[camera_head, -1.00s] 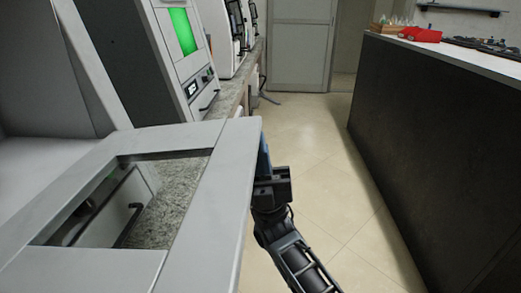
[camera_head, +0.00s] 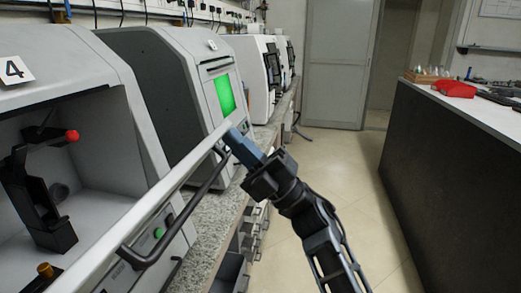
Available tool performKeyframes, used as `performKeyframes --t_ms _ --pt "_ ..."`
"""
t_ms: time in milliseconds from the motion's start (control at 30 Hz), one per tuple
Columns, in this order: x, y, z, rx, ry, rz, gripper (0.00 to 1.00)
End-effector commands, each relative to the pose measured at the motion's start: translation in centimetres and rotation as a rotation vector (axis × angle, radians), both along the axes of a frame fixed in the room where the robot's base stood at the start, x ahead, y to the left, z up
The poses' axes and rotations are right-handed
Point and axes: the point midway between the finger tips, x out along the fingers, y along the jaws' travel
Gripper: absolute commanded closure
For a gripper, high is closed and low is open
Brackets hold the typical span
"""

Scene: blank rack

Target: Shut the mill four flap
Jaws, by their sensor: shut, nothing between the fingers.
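Mill four (camera_head: 75,88), a pale grey machine marked with a 4, stands at the left. Its chamber is open and shows a black fixture and a red knob. Its flap (camera_head: 125,233) shows almost edge-on as a pale slanting bar in front of the chamber, apart from the opening. A black bar handle (camera_head: 172,243) is on the flap's outer side. My gripper (camera_head: 238,147) is shut and empty, with its blue fingers at the flap's far right end. They seem to touch it, but the exact contact cannot be told.
Another mill with a green screen (camera_head: 225,95) stands behind on the speckled worktop (camera_head: 200,230), with more machines beyond. Drawers (camera_head: 250,235) sit below. A dark counter (camera_head: 440,165) with a red object stands at the right. The floor (camera_head: 335,175) between is clear.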

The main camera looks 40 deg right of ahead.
Motion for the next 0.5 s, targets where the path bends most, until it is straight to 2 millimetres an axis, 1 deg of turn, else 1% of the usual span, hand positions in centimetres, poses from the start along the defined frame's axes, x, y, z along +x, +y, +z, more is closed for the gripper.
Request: performKeyframes --t_ms 33,100,300,500 --pt "0.8 0.8 1.8 -0.002 -0.006 0.006 1.0" --pt "1.9 1.6 2.9 -0.002 -0.007 0.006 1.0" --pt "5.4 4.2 5.6 -0.001 -0.009 0.006 1.0" --pt "9.1 6.8 7.3 -0.002 -0.009 0.005 1.0"
